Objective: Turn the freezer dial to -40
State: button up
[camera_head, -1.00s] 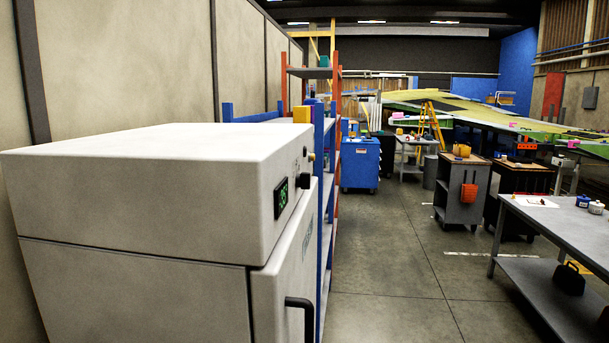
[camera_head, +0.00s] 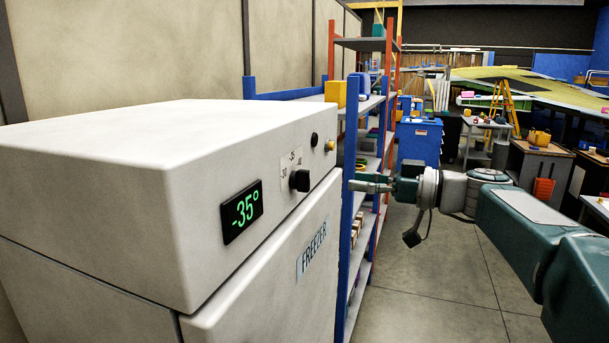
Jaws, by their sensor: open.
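The white freezer (camera_head: 120,180) fills the left of the view. Its green display (camera_head: 242,211) reads -35°. The black dial (camera_head: 299,181) is on the front panel to the right of the display, with a small scale plate (camera_head: 291,161) marked -30, -35 and -40 above it. The dial's pointer is too small to read. My gripper (camera_head: 358,182) reaches in from the right at about the dial's height. It is open and empty, apart from the dial, to its right in the picture.
A small black knob (camera_head: 314,139) and a brass-coloured one (camera_head: 330,145) are on the same panel, right of the dial. A blue and orange shelf rack (camera_head: 352,230) stands just beyond the freezer. Open floor (camera_head: 440,300) lies to the right.

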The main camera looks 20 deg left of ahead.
aim_at(304, 170)
jog(key=a, duration=0.7)
jog(key=w+a, duration=0.1)
jog(key=a, duration=0.2)
jog(key=shift+a, duration=0.35)
jog(key=shift+c, duration=0.3)
grip_shut()
